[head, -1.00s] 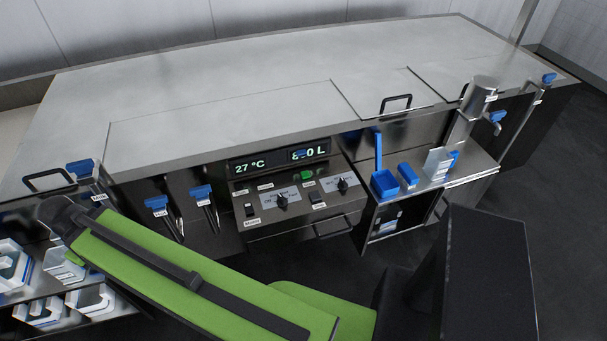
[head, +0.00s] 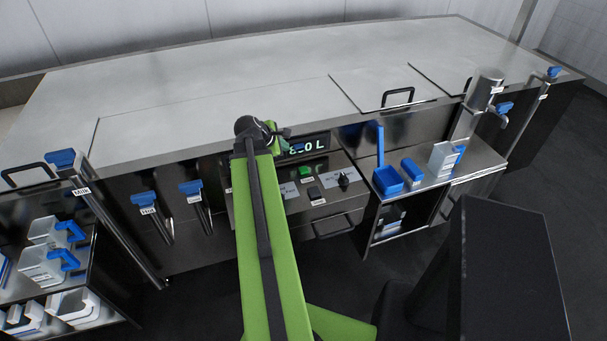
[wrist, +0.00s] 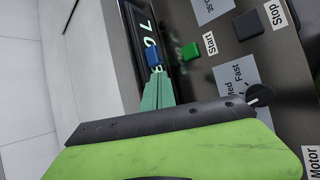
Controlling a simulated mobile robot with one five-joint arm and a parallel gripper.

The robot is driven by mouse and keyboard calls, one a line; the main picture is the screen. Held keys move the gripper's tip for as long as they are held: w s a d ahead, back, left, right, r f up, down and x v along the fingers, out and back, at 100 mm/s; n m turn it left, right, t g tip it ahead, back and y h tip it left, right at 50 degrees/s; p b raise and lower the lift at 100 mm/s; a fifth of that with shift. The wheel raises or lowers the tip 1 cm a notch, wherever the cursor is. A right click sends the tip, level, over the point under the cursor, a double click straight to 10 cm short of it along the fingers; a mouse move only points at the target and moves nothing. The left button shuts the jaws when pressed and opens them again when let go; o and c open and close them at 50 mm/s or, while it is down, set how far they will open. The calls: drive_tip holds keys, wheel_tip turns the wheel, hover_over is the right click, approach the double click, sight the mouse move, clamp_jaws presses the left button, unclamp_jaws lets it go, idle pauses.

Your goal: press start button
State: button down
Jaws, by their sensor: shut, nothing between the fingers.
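The green start button (head: 305,171) sits on the control panel below the lit display (head: 308,146). In the wrist view, the start button (wrist: 190,51) has a "Start" label beside it. My gripper (head: 297,147) is in front of the display, just above the button. In the wrist view, my gripper (wrist: 154,57) has its blue fingertips together with nothing between them. The tips overlap part of the display digits and appear apart from the button. My green arm hides the left part of the panel in the head view.
A black stop button (wrist: 250,24) and a speed knob (wrist: 262,95) lie close to the start button. A rack of moulds (head: 42,265) is at left.

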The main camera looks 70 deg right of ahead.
hover_over(302, 171)
drive_tip(key=shift+r+n+g, duration=0.1)
drive_tip(key=shift+n+g, duration=0.2)
drive_tip(key=shift+g, duration=0.1)
wheel_tip(302, 171, down, 9)
drive_tip(key=b, duration=0.9)
drive_tip(key=shift+w, duration=0.1)
idle(1.2)
drive_tip(key=shift+f+b, duration=0.35)
drive_tip(key=shift+b, duration=0.15)
